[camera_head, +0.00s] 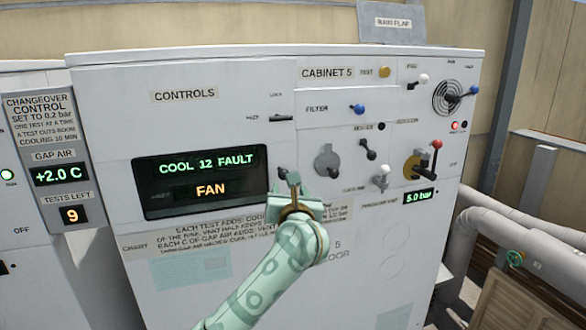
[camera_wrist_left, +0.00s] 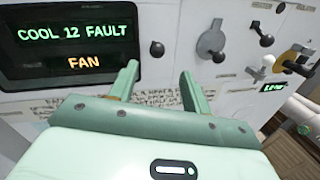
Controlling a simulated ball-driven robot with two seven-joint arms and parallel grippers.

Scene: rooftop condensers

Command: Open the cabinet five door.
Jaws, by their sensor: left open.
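Cabinet 5 (camera_head: 110,75) is a white metal cabinet facing me. Its lower front (camera_head: 375,265) bears a partly hidden label ending in "5" and "DOOR", behind my left arm. My left gripper (camera_head: 292,187) is in front of the panel, just right of the display (camera_head: 205,178), which reads "COOL 12 FAULT" and "FAN". In the left wrist view the gripper (camera_wrist_left: 158,72) is open and empty, its two green fingers apart. A small dark knob (camera_wrist_left: 157,49) shows beyond the gap between them; I cannot tell if they touch anything. My right gripper is not in view.
The panel has a grey disc with a dark-knobbed lever (camera_head: 327,160), a red-knobbed lever (camera_head: 436,145), a blue filter knob (camera_head: 358,108) and a "5.0 bar" readout (camera_head: 420,197). A changeover panel (camera_head: 38,110) stands left. Grey pipes (camera_head: 500,225) run at the right.

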